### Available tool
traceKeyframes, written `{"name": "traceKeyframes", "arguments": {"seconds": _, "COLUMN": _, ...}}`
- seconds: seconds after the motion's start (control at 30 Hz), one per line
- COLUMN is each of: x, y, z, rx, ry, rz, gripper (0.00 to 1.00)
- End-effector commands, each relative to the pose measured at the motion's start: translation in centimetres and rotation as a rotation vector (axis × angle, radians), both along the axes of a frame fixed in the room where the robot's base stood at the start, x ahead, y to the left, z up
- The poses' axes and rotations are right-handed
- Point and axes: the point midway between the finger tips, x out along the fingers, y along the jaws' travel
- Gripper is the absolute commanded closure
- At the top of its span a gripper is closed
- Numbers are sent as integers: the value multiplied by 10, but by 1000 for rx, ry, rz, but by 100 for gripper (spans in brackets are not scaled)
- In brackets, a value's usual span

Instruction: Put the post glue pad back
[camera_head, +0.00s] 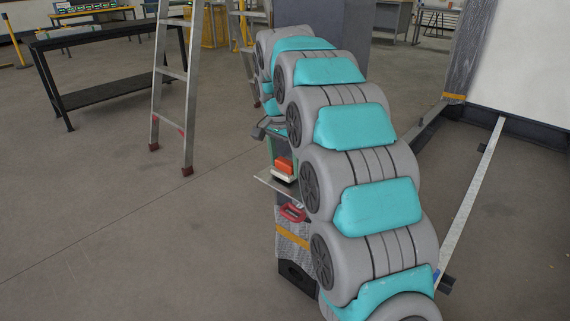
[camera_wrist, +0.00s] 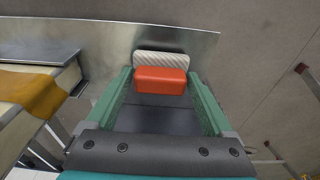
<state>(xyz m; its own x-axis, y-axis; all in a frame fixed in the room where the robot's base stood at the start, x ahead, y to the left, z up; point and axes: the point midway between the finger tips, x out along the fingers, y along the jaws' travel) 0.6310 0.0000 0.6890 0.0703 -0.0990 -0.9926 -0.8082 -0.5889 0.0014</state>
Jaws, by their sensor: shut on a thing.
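The glue pad shows in the wrist view as an orange block (camera_wrist: 161,81) on a pale, ridged base (camera_wrist: 160,63). My gripper (camera_wrist: 161,74) is shut on it, with a green finger at each side. In the head view the orange block (camera_head: 285,165) and its pale base (camera_head: 284,178) sit just left of my arm, at a thin metal plate (camera_head: 263,184) on a post (camera_head: 292,236). The pad is over or on the plate; I cannot tell whether they touch. My arm hides most of the gripper in the head view.
A red-handled item (camera_head: 292,213) is below the plate on the post. An aluminium ladder (camera_head: 177,90) stands left, with a dark table (camera_head: 112,86) behind it. A frame with a sloping bar (camera_head: 472,195) is at right. The floor at lower left is clear.

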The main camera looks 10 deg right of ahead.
Motion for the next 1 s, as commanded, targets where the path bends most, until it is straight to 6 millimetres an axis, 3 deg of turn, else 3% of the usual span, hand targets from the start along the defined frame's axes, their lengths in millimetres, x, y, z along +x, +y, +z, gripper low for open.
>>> {"name": "traceKeyframes", "arguments": {"seconds": 0.3, "x": 0, "y": 0, "z": -8, "rx": 0, "ry": 0, "rz": -1, "gripper": 58}}
{"name": "traceKeyframes", "arguments": {"seconds": 0.33, "x": 0, "y": 0, "z": -8, "rx": 1, "ry": 0, "rz": -1, "gripper": 12}}
{"name": "traceKeyframes", "arguments": {"seconds": 0.43, "x": 0, "y": 0, "z": -8, "rx": 1, "ry": 0, "rz": -1, "gripper": 1}}
{"name": "traceKeyframes", "arguments": {"seconds": 0.77, "x": 0, "y": 0, "z": -5, "rx": 1, "ry": -1, "rz": -1, "gripper": 0}}
{"name": "traceKeyframes", "arguments": {"seconds": 1.0, "x": -1, "y": 3, "z": 24, "rx": 1, "ry": -5, "rz": 0, "gripper": 0}}
